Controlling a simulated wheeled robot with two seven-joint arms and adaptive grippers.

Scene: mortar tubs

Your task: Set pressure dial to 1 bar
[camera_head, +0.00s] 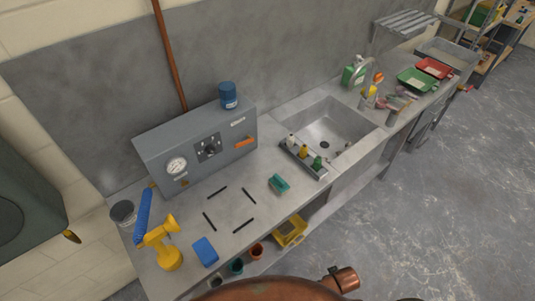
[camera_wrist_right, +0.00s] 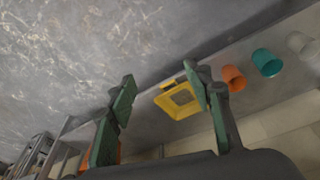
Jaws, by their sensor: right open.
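The grey control box (camera_head: 150,151) stands on the counter against the wall in the head view. A round white pressure gauge (camera_head: 176,166) is on its front at the left. A black dial knob (camera_head: 209,149) on a dark plate is right of the gauge. The scale and the setting are too small to read. My right gripper (camera_wrist_right: 159,74) shows only in the right wrist view, open and empty, with two green fingers apart. The box is not in that view. My left gripper is not in view.
An orange handle (camera_head: 244,142) is on the box's right side, and a blue can (camera_head: 228,95) stands on top. A yellow tool (camera_head: 161,243), a blue block (camera_head: 205,251) and black strips lie in front. A sink (camera_head: 326,125) is right. A yellow tray (camera_wrist_right: 178,101) and cups are below.

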